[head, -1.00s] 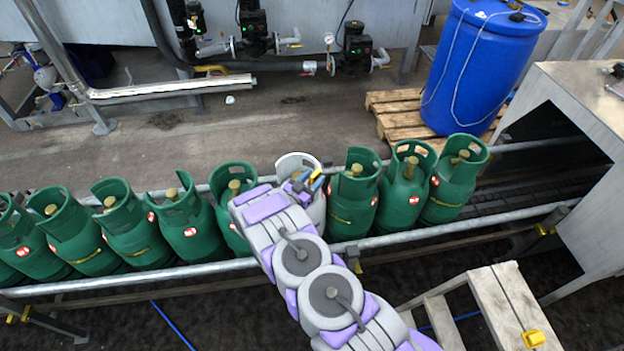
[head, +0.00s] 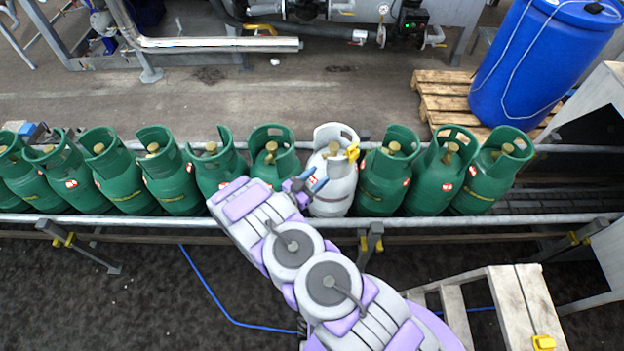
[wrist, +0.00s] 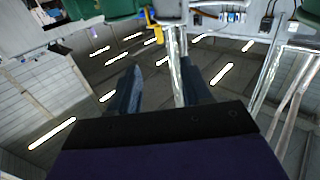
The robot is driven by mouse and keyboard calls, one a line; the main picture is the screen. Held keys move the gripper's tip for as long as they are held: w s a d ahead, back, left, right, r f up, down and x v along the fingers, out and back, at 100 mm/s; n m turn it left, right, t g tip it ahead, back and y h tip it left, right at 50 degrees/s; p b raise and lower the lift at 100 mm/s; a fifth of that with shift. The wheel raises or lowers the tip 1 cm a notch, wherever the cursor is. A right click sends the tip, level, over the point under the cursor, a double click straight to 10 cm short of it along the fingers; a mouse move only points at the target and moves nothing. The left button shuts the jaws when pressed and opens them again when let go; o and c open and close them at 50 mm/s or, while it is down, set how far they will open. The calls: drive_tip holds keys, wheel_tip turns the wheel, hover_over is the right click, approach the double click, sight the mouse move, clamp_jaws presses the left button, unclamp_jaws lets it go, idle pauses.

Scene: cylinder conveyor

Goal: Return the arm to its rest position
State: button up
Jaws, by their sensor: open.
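My arm reaches in from the bottom right of the head view. My gripper (head: 305,186) is at its end, just left of the white cylinder (head: 333,185) in the picture and in front of the green cylinder (head: 272,160). The white cylinder stands upright in the row with a yellow part (head: 352,151) at its top. In the wrist view my gripper (wrist: 163,88) has its two bluish fingers apart with nothing held between them. A metal rail (wrist: 178,75) shows behind that gap. Whether a finger touches a cylinder is hard to tell.
Several green cylinders (head: 182,185) line the conveyor on both sides, behind a front rail (head: 440,223). A wooden step (head: 520,300) stands at lower right. A blue barrel (head: 540,60) on a pallet (head: 445,100) is beyond. Floor at lower left is open, with a blue hose (head: 215,290).

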drive_tip(key=shift+v, duration=0.8)
drive_tip(key=shift+w, duration=0.1)
drive_tip(key=w+a+r+n+g+y, duration=0.2)
drive_tip(key=w+a+r+y, duration=0.6)
drive_tip(key=w+r+y, duration=0.15)
drive_tip(key=s+r+n+g+y, duration=0.1)
drive_tip(key=s+r+n+y, duration=0.15)
drive_tip(key=r, duration=0.45)
drive_tip(key=s+r+n+g+y, duration=0.1)
drive_tip(key=s+r+g+y, duration=0.2)
drive_tip(key=r, duration=0.4)
drive_tip(key=s+d+r+n+g, duration=0.1)
drive_tip(key=s+d, duration=0.6)
drive_tip(key=s, duration=0.7)
drive_tip(key=s+d+r+n+g+h, duration=0.1)
drive_tip(key=s+d+r+g, duration=0.3)
drive_tip(key=s, duration=1.1)
drive_tip(key=s+d+r+n+g+h, duration=0.1)
drive_tip(key=s+d+r+g, duration=0.2)
drive_tip(key=s+d, duration=0.8)
drive_tip(key=s+r, duration=0.1)
drive_tip(key=s, duration=0.2)
drive_tip(key=shift+s+r+n, duration=0.25)
drive_tip(key=shift+r+n, duration=0.1)
